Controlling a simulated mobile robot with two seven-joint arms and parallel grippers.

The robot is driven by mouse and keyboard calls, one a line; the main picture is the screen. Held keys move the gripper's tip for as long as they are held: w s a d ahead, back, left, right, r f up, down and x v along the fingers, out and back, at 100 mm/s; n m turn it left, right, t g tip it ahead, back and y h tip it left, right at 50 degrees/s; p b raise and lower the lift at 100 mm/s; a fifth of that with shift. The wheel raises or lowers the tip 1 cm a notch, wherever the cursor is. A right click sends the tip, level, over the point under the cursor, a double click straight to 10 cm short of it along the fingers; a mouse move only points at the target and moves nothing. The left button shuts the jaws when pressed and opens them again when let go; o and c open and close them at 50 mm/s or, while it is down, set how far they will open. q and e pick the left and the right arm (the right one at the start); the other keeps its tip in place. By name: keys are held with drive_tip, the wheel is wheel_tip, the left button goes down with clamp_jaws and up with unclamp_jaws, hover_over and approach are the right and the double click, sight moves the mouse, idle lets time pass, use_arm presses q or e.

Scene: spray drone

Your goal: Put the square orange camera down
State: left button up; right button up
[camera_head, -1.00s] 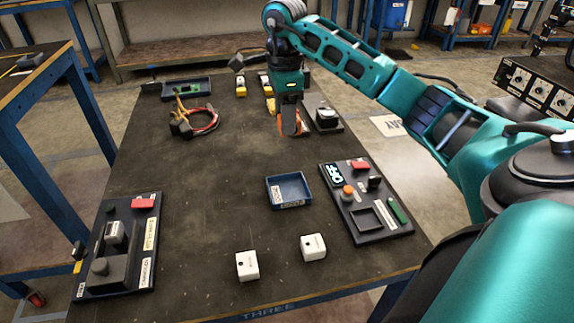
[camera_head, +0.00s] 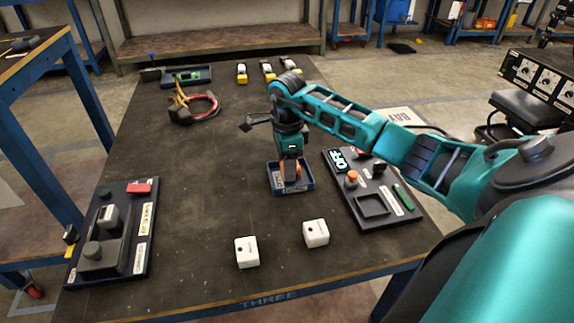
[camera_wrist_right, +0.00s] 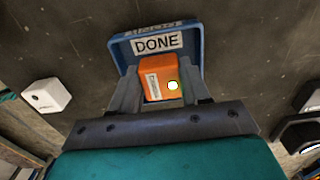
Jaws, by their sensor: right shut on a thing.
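The square orange camera (camera_wrist_right: 160,78) is between the fingers of my right gripper (camera_wrist_right: 165,92) in the right wrist view. It has a white label and a round pale lens. My right gripper (camera_head: 291,180) is shut on it, over the blue tray (camera_head: 277,191) in the head view. The tray (camera_wrist_right: 118,48) has a label reading DONE. Whether the camera touches the tray floor I cannot tell. In the head view the gripper hides most of the camera and part of the tray. My left gripper is not in view.
Two white cubes (camera_head: 246,252) (camera_head: 316,233) stand near the table's front. A dark panel with an OFF sign (camera_head: 339,159) lies right of the tray, and another panel (camera_head: 142,221) lies at the left. Cables (camera_head: 193,108) lie behind. The table's middle left is clear.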

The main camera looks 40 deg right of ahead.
drive_tip(key=shift+f, duration=0.35)
drive_tip(key=shift+f, duration=0.15)
drive_tip(key=o, duration=1.1)
drive_tip(key=shift+c, duration=0.2)
wheel_tip(320, 180, up, 12)
drive_tip(key=p, duration=0.3)
drive_tip(key=shift+r, duration=0.25)
